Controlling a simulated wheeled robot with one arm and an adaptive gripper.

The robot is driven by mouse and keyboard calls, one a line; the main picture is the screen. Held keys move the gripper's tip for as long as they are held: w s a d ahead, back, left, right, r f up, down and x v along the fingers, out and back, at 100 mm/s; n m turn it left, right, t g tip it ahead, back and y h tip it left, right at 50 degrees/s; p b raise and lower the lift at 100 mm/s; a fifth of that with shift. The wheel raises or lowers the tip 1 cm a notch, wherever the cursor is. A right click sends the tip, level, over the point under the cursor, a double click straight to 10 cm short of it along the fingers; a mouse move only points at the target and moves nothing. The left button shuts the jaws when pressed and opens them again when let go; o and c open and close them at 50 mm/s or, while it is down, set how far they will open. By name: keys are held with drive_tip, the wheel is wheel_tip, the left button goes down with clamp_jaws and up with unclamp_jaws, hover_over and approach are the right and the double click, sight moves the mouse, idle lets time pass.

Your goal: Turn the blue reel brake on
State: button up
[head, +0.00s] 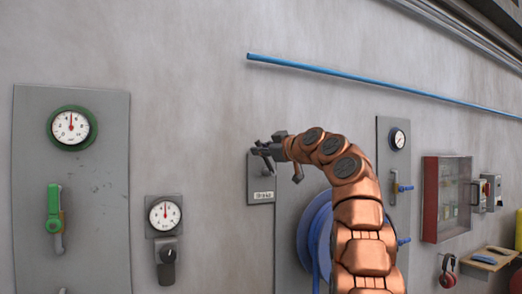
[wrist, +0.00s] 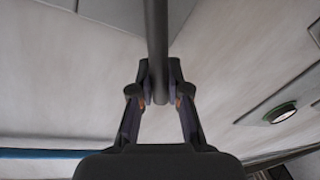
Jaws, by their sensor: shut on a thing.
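The blue reel (head: 316,238) is on the wall panel, partly hidden behind my arm. Left of it is a small grey plate (head: 260,182) with a label that seems to read "Brake". My gripper (head: 266,150) is in front of the upper part of this plate and covers most of the brake lever there. In the wrist view, my gripper's two fingers are shut on a dark, straight bar, the brake lever (wrist: 157,45), which runs up out of the picture between them. The lever's pivot and its exact position on the plate are hidden.
Left are a green-rimmed gauge (head: 71,128), a green-handled valve (head: 54,210), and a second gauge (head: 164,215) above a dark knob (head: 167,255). Right are a small gauge (head: 398,139) and a red-framed cabinet (head: 446,198). A blue pipe (head: 380,86) runs above my arm.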

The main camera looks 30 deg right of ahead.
clamp_jaws()
